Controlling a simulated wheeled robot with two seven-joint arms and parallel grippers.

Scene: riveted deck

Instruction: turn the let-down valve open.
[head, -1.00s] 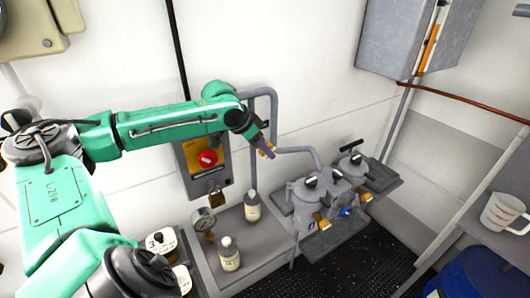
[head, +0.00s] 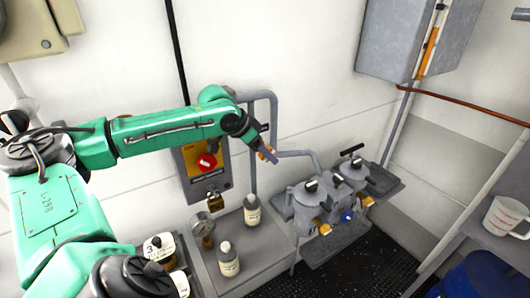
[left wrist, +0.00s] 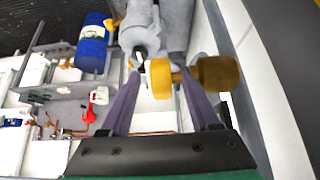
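A yellow-brass valve handle (head: 262,154) shows beside my left fingers in the head view, by the bent grey pipe on the wall. I cannot be sure it is the let-down valve. In the left wrist view the yellow handle (left wrist: 160,79) lies between the purple fingers, and its brass part reaches past the right finger. My left gripper (head: 268,150) is open around it, with a visible gap on the left side in the wrist view (left wrist: 158,88). Contact on the right side is hard to tell. My right gripper is out of view.
Grey twin pots (head: 310,196) with brass fittings and a blue knob stand to the lower right. A panel with a red knob (head: 207,161), a gauge (head: 202,224) and bottles (head: 228,259) stand below the arm. A measuring jug (head: 503,215) sits at right.

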